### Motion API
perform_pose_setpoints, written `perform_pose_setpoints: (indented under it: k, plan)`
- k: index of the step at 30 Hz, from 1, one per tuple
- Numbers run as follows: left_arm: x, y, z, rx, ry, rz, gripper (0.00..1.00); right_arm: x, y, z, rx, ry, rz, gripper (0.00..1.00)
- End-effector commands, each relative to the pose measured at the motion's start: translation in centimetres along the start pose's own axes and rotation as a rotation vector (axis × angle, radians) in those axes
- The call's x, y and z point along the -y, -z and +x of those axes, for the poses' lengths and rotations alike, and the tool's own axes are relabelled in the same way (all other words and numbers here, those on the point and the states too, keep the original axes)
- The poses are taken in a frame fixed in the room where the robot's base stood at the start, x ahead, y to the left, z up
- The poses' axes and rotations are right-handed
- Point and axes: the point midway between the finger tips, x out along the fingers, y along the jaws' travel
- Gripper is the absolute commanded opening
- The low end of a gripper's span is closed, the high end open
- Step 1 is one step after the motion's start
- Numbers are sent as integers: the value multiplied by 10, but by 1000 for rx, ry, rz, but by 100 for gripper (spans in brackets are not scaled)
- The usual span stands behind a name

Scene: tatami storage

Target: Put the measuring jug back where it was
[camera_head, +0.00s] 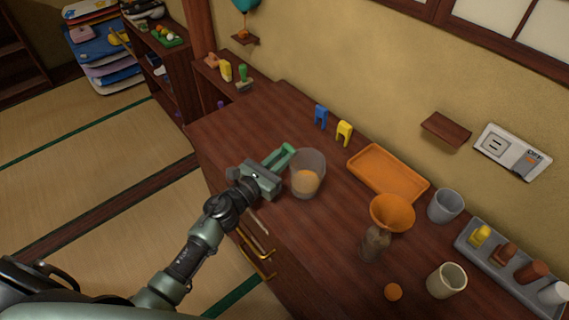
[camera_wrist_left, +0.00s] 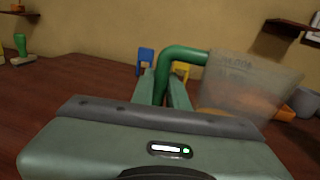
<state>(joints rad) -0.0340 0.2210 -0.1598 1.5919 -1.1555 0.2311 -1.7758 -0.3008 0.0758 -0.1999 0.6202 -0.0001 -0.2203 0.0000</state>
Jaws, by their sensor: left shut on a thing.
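The measuring jug (camera_head: 312,164) is a clear, cloudy cup with a green handle and something orange in its lower part. It appears roughly upright over the left part of the wooden counter (camera_head: 235,135). My left gripper (camera_head: 272,167) is shut on its handle, on the left side of the jug. In the left wrist view, the jug (camera_wrist_left: 245,85) stands right of the fingers, and its green handle runs down between the left gripper's fingertips (camera_wrist_left: 163,85). I cannot tell whether the jug's base touches the counter. My right gripper is not in view.
An orange tray (camera_head: 362,169) lies behind and right of the jug. An orange funnel (camera_head: 392,210) sits on a bottle (camera_head: 374,244). Blue (camera_head: 320,116) and yellow (camera_head: 344,131) clips are by the wall.

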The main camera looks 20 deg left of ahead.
Motion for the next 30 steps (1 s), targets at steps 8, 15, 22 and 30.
perform_pose_setpoints:
  k: [8,15,22,30]
  plan:
    - [0,23,0,2,0,-1,0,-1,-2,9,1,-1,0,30]
    - [0,24,0,2,0,-1,0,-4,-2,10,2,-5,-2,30]
    - [0,26,0,0,0,-1,37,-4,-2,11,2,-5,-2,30]
    - [0,24,0,0,0,-1,37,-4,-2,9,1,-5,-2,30]
